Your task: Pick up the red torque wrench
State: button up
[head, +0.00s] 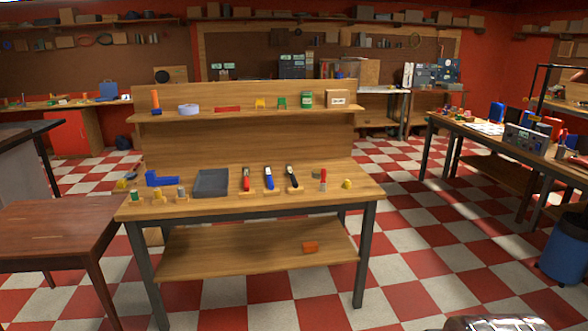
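On the wooden workbench ahead, a red-handled tool (246,179) rests on a small wooden holder, and it looks like the red torque wrench. A blue-handled tool (268,178) and a black-handled tool (292,177) rest in similar holders to its right. The red tool stands at the left of this row, just right of a dark grey tray (211,183). A smaller red item (323,176) stands farther right, too small to identify. My gripper cannot be made out in this view.
The workbench (345,190) also holds a blue block-like item (160,179) and small parts at left. A raised shelf (215,113) runs behind. A brown table (60,232) stands close on the left, a blue bin (566,245) at right. Checkered floor is open right of the bench.

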aim_at(245, 170)
jog(key=u, duration=0.3)
jog(key=i, duration=1.4)
jog(key=u, duration=0.6)
jog(key=i, duration=0.7)
jog(key=u, duration=0.4)
jog(key=i, duration=1.15)
jog(key=u, duration=0.3)
